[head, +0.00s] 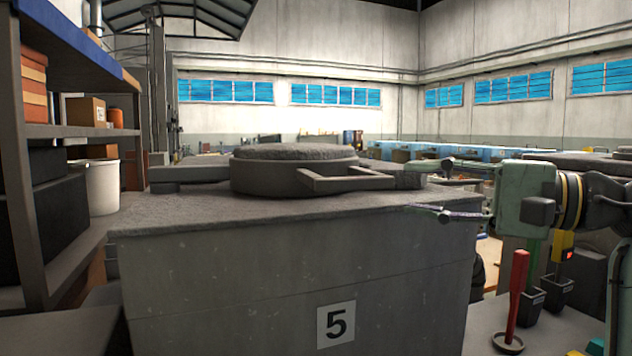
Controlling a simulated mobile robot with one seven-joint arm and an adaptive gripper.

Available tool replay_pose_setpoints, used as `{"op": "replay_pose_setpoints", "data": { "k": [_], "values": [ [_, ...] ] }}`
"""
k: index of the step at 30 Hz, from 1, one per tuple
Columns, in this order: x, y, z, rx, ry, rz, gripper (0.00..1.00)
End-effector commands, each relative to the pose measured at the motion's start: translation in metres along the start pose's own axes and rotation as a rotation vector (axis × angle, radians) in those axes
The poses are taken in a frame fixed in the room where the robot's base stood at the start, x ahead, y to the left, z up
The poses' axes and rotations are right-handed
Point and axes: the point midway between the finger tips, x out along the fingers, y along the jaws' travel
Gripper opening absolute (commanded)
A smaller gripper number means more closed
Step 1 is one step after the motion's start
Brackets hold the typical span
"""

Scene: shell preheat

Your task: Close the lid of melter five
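Melter five (230,260) is a grey block-shaped furnace in the middle of the head view, with a "5" plate (336,324) on its front. Its round, rough-topped grey lid (294,153) lies level on top of it. A frame-like handle (350,183) sticks out from the lid toward the right, with a dark bar at its end. Whether the lid is fully seated cannot be told. My gripper (434,190) comes in from the right, fingers pointing left, spread apart and empty. Its fingertips are near the handle's right end, one higher and one lower; contact cannot be told.
A shelf (70,130) with boxes and a white bucket (102,186) stands on the left. A flat slab (190,172) lies left of the lid. At the right are a red-handled tool (515,295) and dark holders (556,290). Another melter stands behind my arm.

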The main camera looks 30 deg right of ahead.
Motion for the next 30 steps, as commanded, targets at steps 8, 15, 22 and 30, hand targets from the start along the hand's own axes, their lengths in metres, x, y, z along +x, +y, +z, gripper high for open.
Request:
{"op": "replay_pose_setpoints", "data": {
  "k": [8,15,22,30],
  "values": [
    [0.013,0.001,-0.003,-0.013,0.019,0.016,0.35],
    [0.059,0.0,-0.003,-0.011,0.018,0.013,0.35],
    [0.091,0.001,-0.004,-0.011,0.019,0.012,0.35],
    [0.101,0.003,-0.004,-0.011,0.019,0.012,0.35]
  ]
}}
